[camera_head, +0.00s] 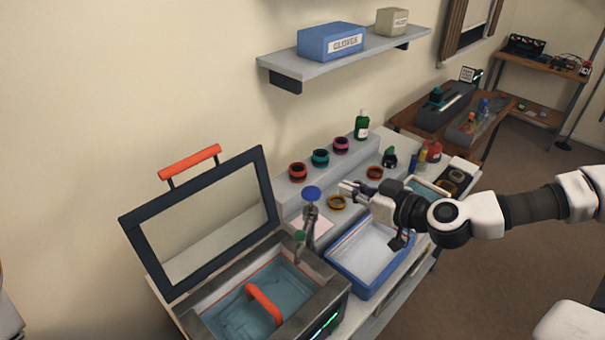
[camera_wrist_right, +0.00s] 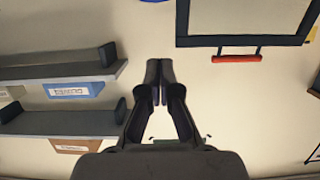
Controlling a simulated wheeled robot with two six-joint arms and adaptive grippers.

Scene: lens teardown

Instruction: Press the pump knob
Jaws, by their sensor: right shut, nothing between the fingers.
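A blue round knob (camera_head: 311,194) tops a grey metal post between the open-lidded tank and the stepped shelf; I take it for the pump knob. A smaller green part (camera_head: 299,237) sits lower, beside the post. My right gripper (camera_head: 345,187) is shut and empty, to the right of the blue knob and apart from it. In the right wrist view the closed fingers (camera_wrist_right: 159,68) point at the wall, and a sliver of blue (camera_wrist_right: 156,1) shows at the top edge. My left gripper is not in view.
The tank's framed lid (camera_head: 130,225) stands open at left, with a red handle (camera_head: 190,162). A blue-rimmed tray (camera_head: 366,293) lies below my right arm. Several colored rings, including a red one (camera_head: 298,172), and a green bottle (camera_head: 362,125) stand behind. A wall shelf (camera_head: 350,57) hangs above.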

